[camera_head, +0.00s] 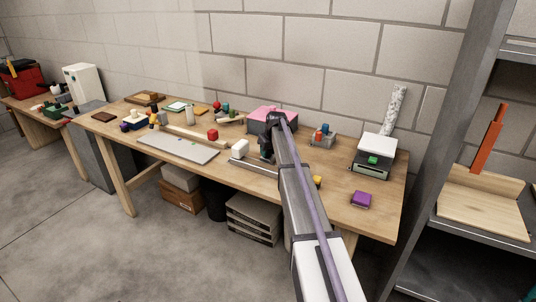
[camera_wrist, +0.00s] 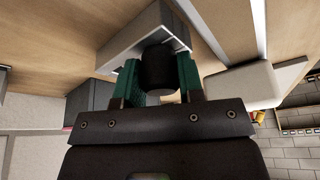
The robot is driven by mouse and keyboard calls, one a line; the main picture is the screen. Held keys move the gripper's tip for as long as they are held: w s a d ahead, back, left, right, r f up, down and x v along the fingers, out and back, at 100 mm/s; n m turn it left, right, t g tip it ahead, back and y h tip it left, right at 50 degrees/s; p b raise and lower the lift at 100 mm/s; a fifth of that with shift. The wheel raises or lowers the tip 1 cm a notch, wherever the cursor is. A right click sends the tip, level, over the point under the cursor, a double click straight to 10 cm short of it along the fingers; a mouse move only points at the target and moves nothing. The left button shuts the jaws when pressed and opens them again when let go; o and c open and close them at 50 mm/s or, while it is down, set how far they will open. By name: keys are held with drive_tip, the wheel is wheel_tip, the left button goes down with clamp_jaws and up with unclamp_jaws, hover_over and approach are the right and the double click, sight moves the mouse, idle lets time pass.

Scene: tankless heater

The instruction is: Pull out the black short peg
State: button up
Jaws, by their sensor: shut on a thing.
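The black short peg (camera_wrist: 158,68) is a dark cylinder in the wrist view, between the two green fingers of my gripper (camera_wrist: 159,82). The fingers are shut on it from both sides. A grey block (camera_wrist: 140,37) with a pale metal edge lies directly behind the peg. I cannot tell how much of the peg sits in the block. In the head view my gripper (camera_head: 266,150) is over the workbench, in front of the pink box (camera_head: 262,112). The arm and gripper hide the peg there.
A small grey holder with coloured pegs (camera_head: 322,136) stands right of the gripper.

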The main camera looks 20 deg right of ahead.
clamp_jaws()
drive_tip(key=shift+r+p, duration=1)
drive_tip(key=shift+p, duration=0.05)
idle(0.3)
drive_tip(key=shift+r+p, duration=3)
